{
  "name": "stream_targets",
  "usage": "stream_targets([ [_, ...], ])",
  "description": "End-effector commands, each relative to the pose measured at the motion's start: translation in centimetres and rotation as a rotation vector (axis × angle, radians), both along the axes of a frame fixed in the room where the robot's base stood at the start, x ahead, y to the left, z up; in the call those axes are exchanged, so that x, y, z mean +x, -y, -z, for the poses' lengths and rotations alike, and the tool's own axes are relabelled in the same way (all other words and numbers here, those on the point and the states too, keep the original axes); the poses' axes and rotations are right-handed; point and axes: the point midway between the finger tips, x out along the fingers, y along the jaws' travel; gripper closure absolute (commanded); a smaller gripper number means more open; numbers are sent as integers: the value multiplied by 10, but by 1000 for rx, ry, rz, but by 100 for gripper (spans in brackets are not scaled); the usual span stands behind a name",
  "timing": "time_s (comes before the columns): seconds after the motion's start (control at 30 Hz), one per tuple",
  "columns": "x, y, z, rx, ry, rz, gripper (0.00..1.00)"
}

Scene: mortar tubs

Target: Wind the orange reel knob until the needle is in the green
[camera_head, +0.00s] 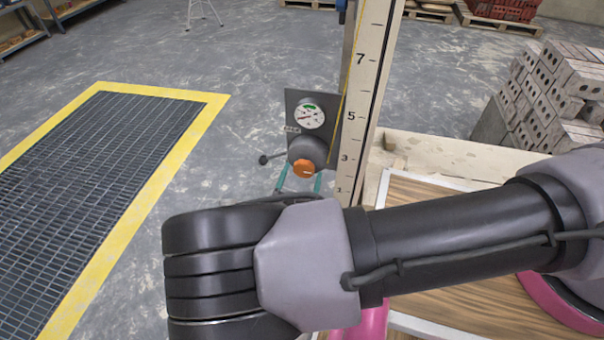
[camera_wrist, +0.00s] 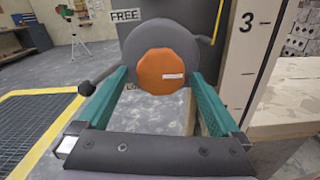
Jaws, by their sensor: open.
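The orange reel knob (camera_head: 304,169) sits on the front of a dark grey round reel (camera_head: 308,150), below a white gauge (camera_head: 310,117) on a dark panel. The gauge has a green band at its top and a red needle that points to the lower left, outside the green. In the wrist view the orange knob (camera_wrist: 160,71) faces me, with a white label on its right side. My gripper (camera_wrist: 160,80) is open, with one teal finger on each side of the knob. I cannot tell whether the fingers touch it. The gauge is out of the wrist view.
A dark lever with a ball end (camera_head: 264,159) sticks out left of the reel. A numbered wooden post (camera_head: 362,100) stands just right of the panel. A word "FREE" (camera_wrist: 125,15) is on the panel. Grey bricks (camera_head: 545,95) are stacked at right.

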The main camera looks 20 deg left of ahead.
Motion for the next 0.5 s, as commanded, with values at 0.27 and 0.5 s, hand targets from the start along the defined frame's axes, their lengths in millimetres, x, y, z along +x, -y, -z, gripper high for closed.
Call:
stream_targets([
  [0.27, 6, -1, 0, 0, -1, 0, 0],
  [0.5, 6, -1, 0, 0, -1, 0, 57],
])
